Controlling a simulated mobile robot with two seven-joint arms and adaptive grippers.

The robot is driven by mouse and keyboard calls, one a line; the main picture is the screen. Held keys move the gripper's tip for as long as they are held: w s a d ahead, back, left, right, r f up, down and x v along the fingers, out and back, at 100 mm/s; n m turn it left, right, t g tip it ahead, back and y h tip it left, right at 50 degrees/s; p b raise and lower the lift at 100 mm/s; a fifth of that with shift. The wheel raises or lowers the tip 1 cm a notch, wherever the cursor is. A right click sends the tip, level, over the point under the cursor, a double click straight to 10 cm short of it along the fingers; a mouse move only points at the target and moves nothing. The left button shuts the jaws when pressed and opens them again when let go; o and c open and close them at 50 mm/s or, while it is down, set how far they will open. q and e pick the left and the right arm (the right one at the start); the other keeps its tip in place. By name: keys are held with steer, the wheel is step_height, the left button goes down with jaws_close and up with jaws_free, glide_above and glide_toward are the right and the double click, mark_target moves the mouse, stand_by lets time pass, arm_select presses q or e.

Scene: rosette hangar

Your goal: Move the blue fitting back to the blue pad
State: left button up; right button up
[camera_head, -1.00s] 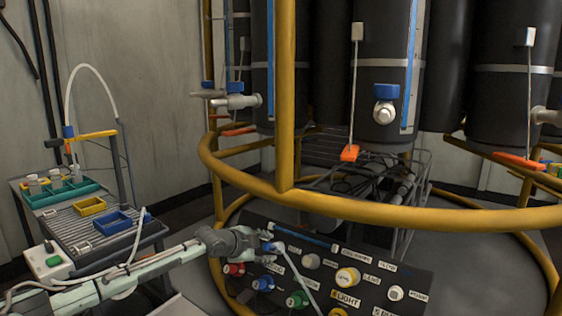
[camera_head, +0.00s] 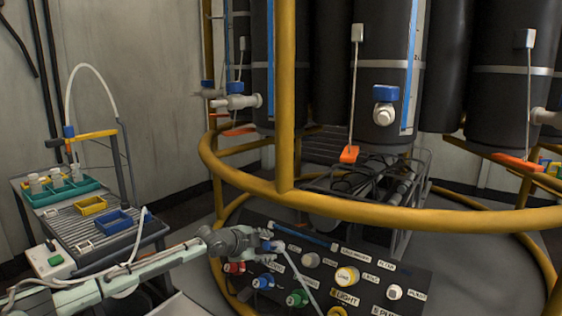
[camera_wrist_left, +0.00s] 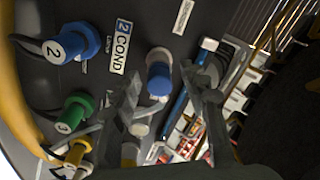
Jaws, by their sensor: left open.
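My left gripper (camera_head: 266,246) reaches in from the left over the dark panel. In the left wrist view its fingers (camera_wrist_left: 165,100) are open, one on each side of a blue fitting with a white end (camera_wrist_left: 158,75). The fitting also shows as a small blue patch at the gripper's tip in the head view (camera_head: 277,245). I cannot tell whether the fingers touch it. A second blue fitting, marked 2 (camera_wrist_left: 75,42), sits apart on the panel, also in the head view (camera_head: 262,284). I cannot make out a blue pad for certain. My right gripper is not in view.
At left, a cart (camera_head: 80,242) holds a blue tray (camera_head: 115,221), a yellow tray and a green rack.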

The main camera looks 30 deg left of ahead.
mark_target(266, 246)
arm_select(q)
steer(key=shift+c, duration=0.3)
jaws_close()
stand_by(0.3)
steer(key=shift+p+v, duration=3)
steer(key=shift+p, duration=0.25)
